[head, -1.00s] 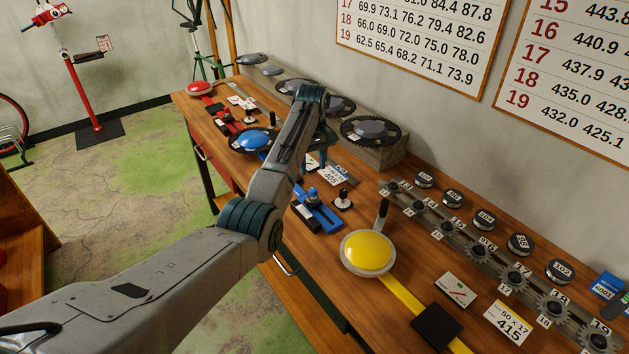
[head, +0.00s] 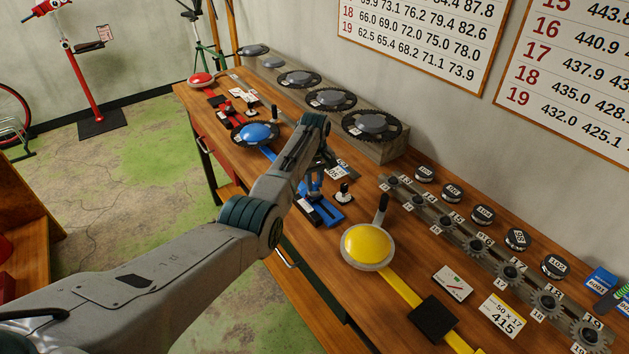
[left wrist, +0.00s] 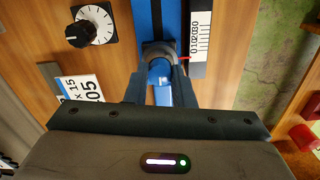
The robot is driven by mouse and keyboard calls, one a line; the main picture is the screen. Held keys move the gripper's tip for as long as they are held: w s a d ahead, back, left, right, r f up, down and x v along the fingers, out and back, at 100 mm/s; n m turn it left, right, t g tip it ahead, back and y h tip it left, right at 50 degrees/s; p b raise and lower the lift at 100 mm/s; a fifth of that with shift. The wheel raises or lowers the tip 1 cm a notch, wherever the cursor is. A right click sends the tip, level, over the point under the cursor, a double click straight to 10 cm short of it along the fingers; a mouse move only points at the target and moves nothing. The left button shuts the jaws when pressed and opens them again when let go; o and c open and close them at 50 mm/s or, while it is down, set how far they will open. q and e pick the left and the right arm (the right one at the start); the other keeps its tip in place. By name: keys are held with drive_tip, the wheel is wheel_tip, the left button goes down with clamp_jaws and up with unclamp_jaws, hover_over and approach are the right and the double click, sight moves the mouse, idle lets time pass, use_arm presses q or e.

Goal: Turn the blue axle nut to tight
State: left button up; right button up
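The blue axle nut (left wrist: 160,72) shows in the left wrist view on a dark round base on a blue rail (left wrist: 147,18). My left gripper (left wrist: 160,84) has a dark finger on each side of it. The fingers stand close together and appear shut on the nut. In the head view the left gripper (head: 315,182) reaches down to the blue fixture (head: 328,213), and the nut is largely hidden by it. A white scale (left wrist: 200,38) with a red pointer lies beside the rail. My right gripper is not in view.
A black knob on a white dial (left wrist: 80,34) and a number card (left wrist: 82,88) lie beside the rail. In the head view a yellow dome (head: 367,246), a blue dome (head: 256,132) and a row of sprockets (head: 480,246) stand on the bench. Chainrings (head: 372,124) line the wall.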

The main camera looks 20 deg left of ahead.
use_arm(q)
clamp_jaws()
drive_tip(key=m+p, duration=0.1)
drive_tip(key=m, duration=0.2)
drive_tip(key=shift+r+m, duration=0.15)
drive_tip(key=shift+m, duration=0.25)
drive_tip(key=m+p, duration=0.1)
drive_tip(key=m, duration=0.3)
drive_tip(key=shift+m, duration=0.3)
drive_tip(key=m, duration=0.6)
drive_tip(key=shift+w+p, duration=0.1)
drive_tip(key=shift+p, duration=0.25)
drive_tip(key=m, duration=0.5)
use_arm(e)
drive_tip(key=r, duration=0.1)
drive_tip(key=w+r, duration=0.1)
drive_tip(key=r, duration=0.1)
use_arm(q)
drive_tip(key=shift+m, duration=0.5)
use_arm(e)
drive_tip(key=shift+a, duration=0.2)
use_arm(q)
drive_tip(key=o, duration=0.6)
unclamp_jaws()
